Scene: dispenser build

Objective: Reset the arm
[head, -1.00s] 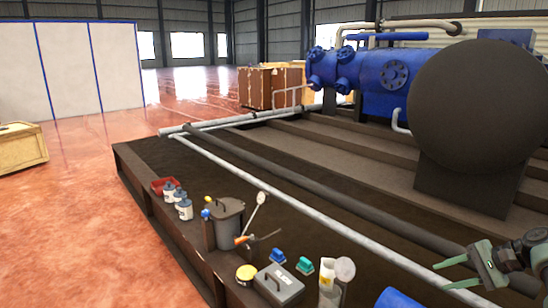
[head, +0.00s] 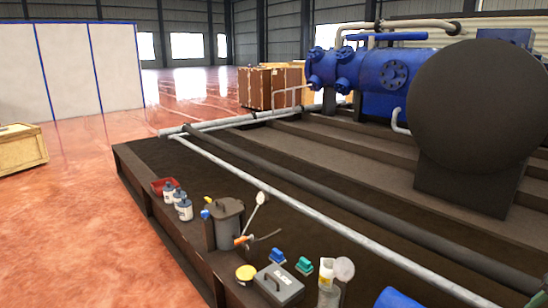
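Neither of my grippers shows clearly in the head view now. A small greenish sliver at the bottom right corner may be part of my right arm, but too little of it shows to tell. My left arm is out of the picture. Whether either gripper is open or holds something is hidden.
A blue machine (head: 375,75) stands behind. Red floor at left is largely clear.

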